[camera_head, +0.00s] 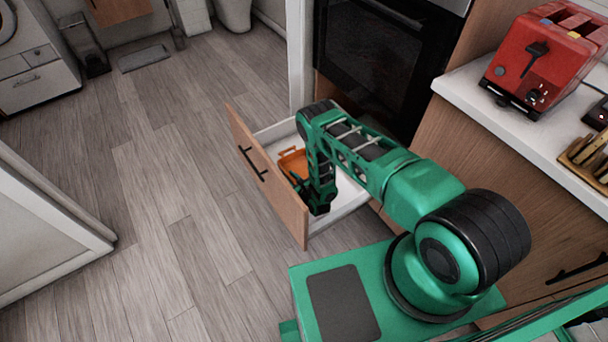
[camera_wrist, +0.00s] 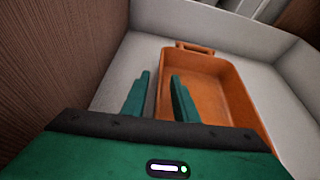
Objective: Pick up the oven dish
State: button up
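The orange oven dish (camera_wrist: 215,88) lies in an open white drawer, with its end handle toward the far side in the wrist view. In the head view the dish (camera_head: 292,162) is partly hidden behind my arm. My gripper (camera_wrist: 160,85) is open and reaches down into the drawer. Its right finger overlaps the dish's left side in the wrist view, and its left finger shows over the bare drawer floor. The dish's left wall appears between the fingers, but I cannot tell how deep they are or whether they touch it. The dish's near end is hidden by the gripper body.
The drawer's wooden front (camera_head: 268,180) stands on the left, and its white walls (camera_wrist: 225,28) surround the dish. A black oven (camera_head: 375,60) is behind. A red toaster (camera_head: 545,58) is on the counter at right. The floor (camera_head: 150,190) to the left is clear.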

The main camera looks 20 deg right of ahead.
jog(key=shift+c, duration=0.4)
grip_shut()
jog(key=shift+w, duration=0.1)
dwell(0.8)
